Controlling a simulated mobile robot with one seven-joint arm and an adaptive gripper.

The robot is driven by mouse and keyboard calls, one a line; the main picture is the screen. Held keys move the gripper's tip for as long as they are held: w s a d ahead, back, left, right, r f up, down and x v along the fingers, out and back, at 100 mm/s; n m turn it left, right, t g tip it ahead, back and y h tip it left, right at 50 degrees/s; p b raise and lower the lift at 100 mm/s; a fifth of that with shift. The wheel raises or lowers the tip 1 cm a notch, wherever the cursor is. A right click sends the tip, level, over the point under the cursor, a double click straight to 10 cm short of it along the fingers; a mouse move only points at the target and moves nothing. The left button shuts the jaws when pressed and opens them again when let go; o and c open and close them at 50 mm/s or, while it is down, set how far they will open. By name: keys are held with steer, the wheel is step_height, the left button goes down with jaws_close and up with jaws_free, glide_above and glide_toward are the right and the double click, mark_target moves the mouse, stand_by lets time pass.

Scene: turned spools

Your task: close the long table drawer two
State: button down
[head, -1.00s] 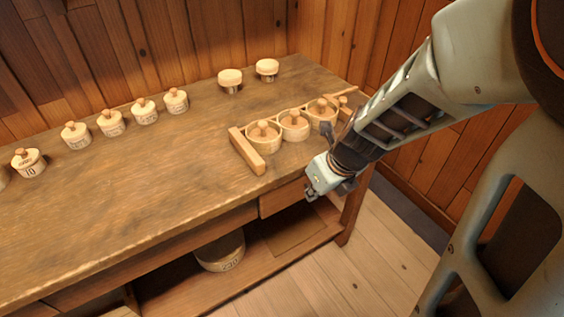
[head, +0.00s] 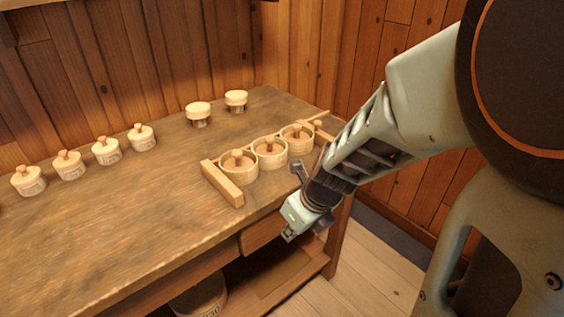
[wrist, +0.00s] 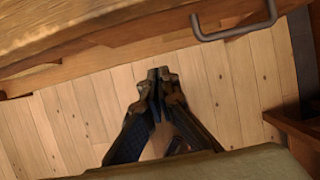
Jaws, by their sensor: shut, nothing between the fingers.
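The long table (head: 110,250) has a drawer (head: 262,233) under its top near the right end; part of the front is hidden behind my gripper (head: 289,237). In the wrist view the drawer front (wrist: 150,44) runs along the top, with a grey bar handle (wrist: 236,33) on it. I cannot tell how far the drawer stands out. My gripper also shows in the wrist view (wrist: 160,74). It is shut and empty, pointing at the drawer front, apart from the handle and to its lower left in the picture.
A wooden rack (head: 222,186) with three lidded round pots stands on the tabletop near my arm. Several knobbed pots (head: 107,151) line the left, and two capped spools (head: 198,113) stand behind. A lower shelf (head: 290,278) holds a large pot (head: 200,297). Plank floor lies clear in front.

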mark_target(270, 220)
steer(key=shift+w+a+f+b, duration=0.85)
steer(key=shift+w+f+b, duration=0.2)
steer(key=shift+w, duration=0.1)
steer(key=shift+w+a+f+b, duration=0.85)
steer(key=shift+w+f+b, duration=0.1)
steer(key=shift+w+f, duration=0.15)
steer(key=shift+w+r, duration=0.1)
steer(key=shift+w+a+r+p, duration=0.15)
steer(key=shift+w+a+p, duration=0.1)
steer(key=shift+p, duration=0.3)
steer(key=shift+w+a+p, duration=0.5)
steer(key=shift+w+p, duration=0.15)
steer(key=shift+w, duration=0.1)
steer(key=shift+w, duration=0.1)
